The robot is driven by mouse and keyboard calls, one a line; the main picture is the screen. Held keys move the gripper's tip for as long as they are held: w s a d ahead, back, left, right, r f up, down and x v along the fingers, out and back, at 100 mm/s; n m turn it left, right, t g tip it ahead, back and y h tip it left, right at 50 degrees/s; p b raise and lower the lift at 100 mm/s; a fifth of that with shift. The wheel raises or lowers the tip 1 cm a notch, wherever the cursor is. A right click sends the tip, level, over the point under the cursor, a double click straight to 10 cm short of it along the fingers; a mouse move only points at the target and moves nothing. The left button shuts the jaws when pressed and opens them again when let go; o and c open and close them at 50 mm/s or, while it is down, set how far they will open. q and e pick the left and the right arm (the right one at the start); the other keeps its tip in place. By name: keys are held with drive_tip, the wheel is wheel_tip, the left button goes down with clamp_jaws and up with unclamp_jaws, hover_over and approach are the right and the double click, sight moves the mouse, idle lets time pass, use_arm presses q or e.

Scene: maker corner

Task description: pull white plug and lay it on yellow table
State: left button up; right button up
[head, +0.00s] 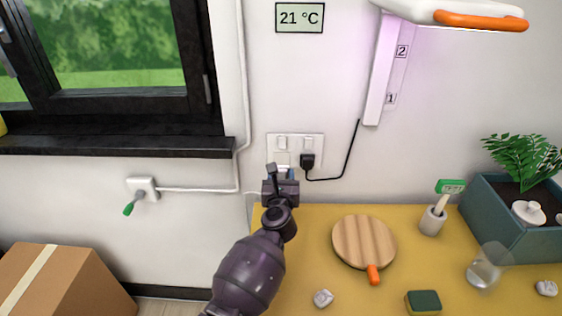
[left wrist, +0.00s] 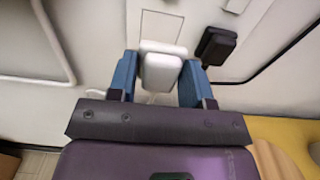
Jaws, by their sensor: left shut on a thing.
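The white plug (left wrist: 163,70) sits between the blue fingers of my left gripper (left wrist: 158,76) in the left wrist view. My left gripper is shut on it. In the head view the left gripper (head: 281,174) is at the lower left of the double wall socket (head: 296,136) and hides most of the plug. The plug is close to the socket; whether its pins are still in cannot be told. The yellow table (head: 310,222) stands below and to the right of the gripper. My right gripper is not in view.
A black plug (head: 307,161) with a black cable sits in the right socket, beside the gripper. The table holds a round wooden board (head: 363,242), a sponge (head: 424,301), a glass (head: 487,266) and a planter (head: 488,205). The table's back left part is clear.

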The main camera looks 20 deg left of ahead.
use_arm(q)
drive_tip(key=shift+s+d, duration=0.1)
drive_tip(key=shift+s, duration=0.3)
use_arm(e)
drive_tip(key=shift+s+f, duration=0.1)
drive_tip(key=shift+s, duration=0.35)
use_arm(q)
drive_tip(key=shift+r, duration=0.1)
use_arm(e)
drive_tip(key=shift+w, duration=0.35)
use_arm(q)
drive_tip(key=s+r+m+h, duration=0.1)
drive_tip(key=s+r+h, duration=0.1)
drive_tip(key=s+r, duration=0.5)
drive_tip(key=s+a+f+m+h, duration=0.1)
drive_tip(key=s+m+h, duration=0.1)
drive_tip(key=s, duration=0.8)
drive_tip(key=shift+a+t+h, duration=0.3)
drive_tip(key=shift+a+h, duration=0.1)
drive_tip(key=shift+h, duration=0.1)
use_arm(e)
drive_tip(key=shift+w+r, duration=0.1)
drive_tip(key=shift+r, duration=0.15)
